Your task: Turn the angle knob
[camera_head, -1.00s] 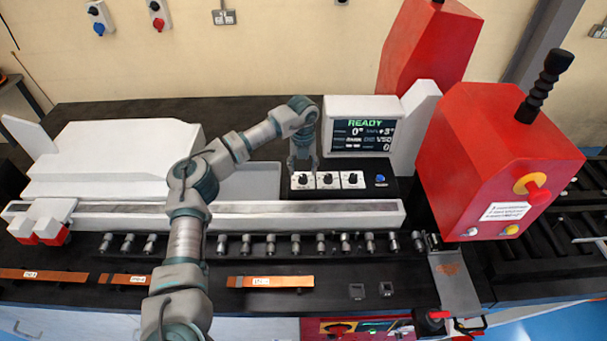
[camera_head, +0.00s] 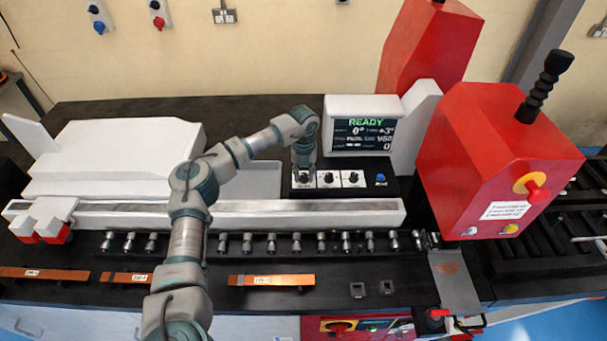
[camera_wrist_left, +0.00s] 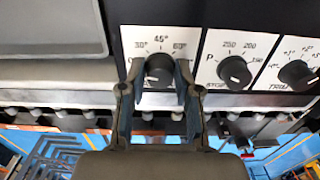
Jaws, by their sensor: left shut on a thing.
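The angle knob (camera_wrist_left: 159,68) is a black round knob on a white plate marked 30°, 45° and 60° in the left wrist view. My left gripper (camera_wrist_left: 157,82) has its two fingers on either side of this knob, shut on it. In the head view the left gripper (camera_head: 304,163) points down onto the leftmost dial plate (camera_head: 303,182) and hides most of the knob. My right gripper is not in view.
Two more knobs sit to the right, a P knob (camera_wrist_left: 235,72) and another (camera_wrist_left: 297,73). A blue button (camera_head: 381,177) is further right. A long white rail (camera_head: 250,215) runs in front, and a red machine head (camera_head: 490,150) stands at the right.

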